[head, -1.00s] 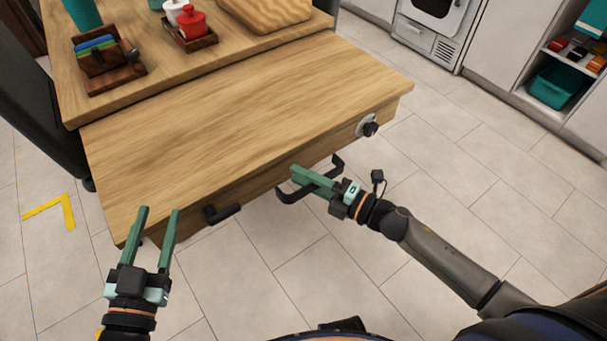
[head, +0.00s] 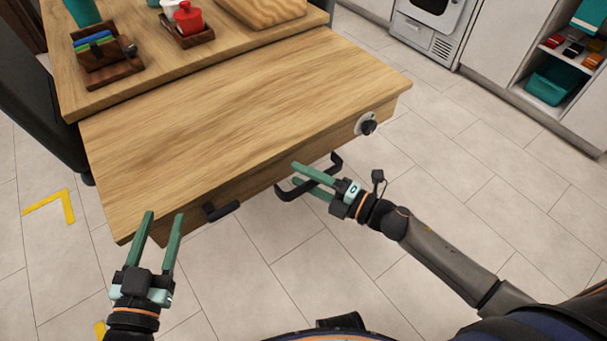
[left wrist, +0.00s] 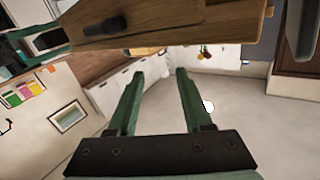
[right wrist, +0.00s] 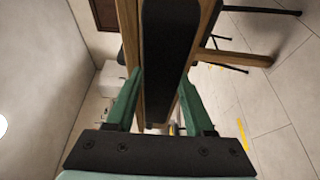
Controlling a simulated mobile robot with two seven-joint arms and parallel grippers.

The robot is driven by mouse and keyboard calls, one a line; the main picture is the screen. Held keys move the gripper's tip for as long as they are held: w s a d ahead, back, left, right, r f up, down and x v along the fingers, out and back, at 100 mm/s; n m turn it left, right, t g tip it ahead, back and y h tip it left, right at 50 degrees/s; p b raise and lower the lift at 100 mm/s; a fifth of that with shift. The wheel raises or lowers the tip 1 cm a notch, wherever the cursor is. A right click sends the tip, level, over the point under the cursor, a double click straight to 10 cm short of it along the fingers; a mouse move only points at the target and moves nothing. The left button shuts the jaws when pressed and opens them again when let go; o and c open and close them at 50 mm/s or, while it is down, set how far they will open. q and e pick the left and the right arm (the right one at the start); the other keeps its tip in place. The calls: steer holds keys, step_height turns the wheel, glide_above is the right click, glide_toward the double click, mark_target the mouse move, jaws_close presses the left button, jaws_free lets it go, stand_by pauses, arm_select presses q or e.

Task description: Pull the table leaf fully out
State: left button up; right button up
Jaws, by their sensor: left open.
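The wooden table leaf (head: 245,125) sticks out from under the main table top, slightly lower than it. Contact cannot be told. My left gripper (head: 163,222) is open and empty, in front of the leaf's left corner. The leaf's edge (left wrist: 175,22) crosses the top of the left wrist view.
On the main table top (head: 140,85) are a dark wooden holder (head: 107,68), a tray with a red pot (head: 188,18) and a board (head: 262,8). A dark chair (head: 40,100) stands at the left. The tiled floor (head: 480,180) at right is clear.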

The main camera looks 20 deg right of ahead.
steer(key=shift+o, duration=0.3)
steer(key=shift+s+d, duration=0.2)
arm_select(q)
steer(key=f, duration=0.2)
steer(key=f+g, duration=0.1)
steer(key=s+f+g+p, duration=0.1)
steer(key=f, duration=0.1)
steer(key=shift+a+f+n+y, duration=0.1)
steer(key=shift+f+n+y, duration=0.2)
steer(key=shift+n+y, duration=0.1)
arm_select(e)
steer(key=v, duration=1.2)
